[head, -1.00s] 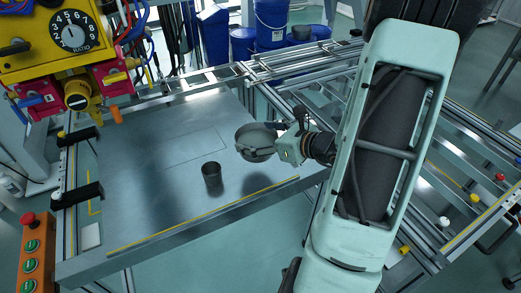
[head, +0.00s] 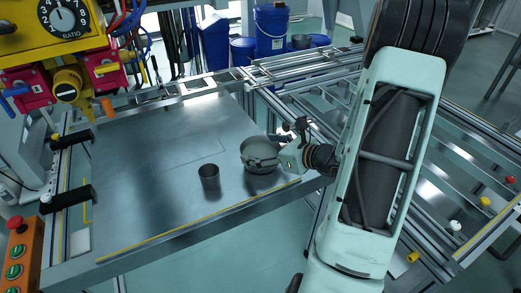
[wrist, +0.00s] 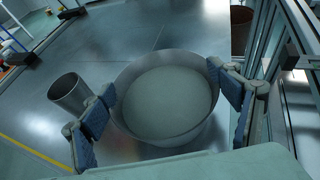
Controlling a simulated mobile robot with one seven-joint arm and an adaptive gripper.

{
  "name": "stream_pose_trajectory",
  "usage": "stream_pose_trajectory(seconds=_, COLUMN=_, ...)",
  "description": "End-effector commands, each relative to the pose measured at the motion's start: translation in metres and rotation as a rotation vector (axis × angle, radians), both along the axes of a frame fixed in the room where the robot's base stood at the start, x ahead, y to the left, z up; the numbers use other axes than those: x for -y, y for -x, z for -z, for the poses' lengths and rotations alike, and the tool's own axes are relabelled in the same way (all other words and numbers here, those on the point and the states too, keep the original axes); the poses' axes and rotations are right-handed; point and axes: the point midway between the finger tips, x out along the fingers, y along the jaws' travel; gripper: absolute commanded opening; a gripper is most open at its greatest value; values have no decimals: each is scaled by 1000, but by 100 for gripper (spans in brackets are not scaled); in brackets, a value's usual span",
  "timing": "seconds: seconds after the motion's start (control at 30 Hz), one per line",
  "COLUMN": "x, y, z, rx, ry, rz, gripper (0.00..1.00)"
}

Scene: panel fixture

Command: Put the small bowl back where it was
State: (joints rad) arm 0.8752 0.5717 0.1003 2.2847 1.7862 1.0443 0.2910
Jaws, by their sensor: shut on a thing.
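The small bowl (head: 261,158) is grey and round, and it is near the right front part of the metal panel (head: 130,190). My gripper (head: 272,150) is shut on it. In the wrist view the bowl (wrist: 165,105) looks level and empty, with blue-padded fingers of my gripper (wrist: 166,105) against its left and right sides. I cannot tell whether its base touches the panel or hangs just above it.
A dark metal cup (head: 209,178) stands upright left of the bowl, close to the left finger in the wrist view (wrist: 68,93). Black clamps (head: 70,198) line the left edge. Metal rails (head: 310,95) run behind and right.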

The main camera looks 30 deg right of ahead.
Motion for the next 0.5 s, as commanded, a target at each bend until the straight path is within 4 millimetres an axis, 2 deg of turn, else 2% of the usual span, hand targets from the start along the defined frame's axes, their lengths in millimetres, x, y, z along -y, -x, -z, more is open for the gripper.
stream_pose_trajectory(seconds=0.17, x=0, y=-1, z=3, rx=3, ry=0, rz=-1, gripper=33)
stream_pose_trajectory(seconds=0.2, x=0, y=0, z=3, rx=0, ry=0, rz=0, gripper=85)
stream_pose_trajectory(seconds=0.33, x=0, y=0, z=3, rx=0, ry=0, rz=0, gripper=100)
stream_pose_trajectory(seconds=0.5, x=0, y=0, z=3, rx=0, ry=0, rz=0, gripper=100)
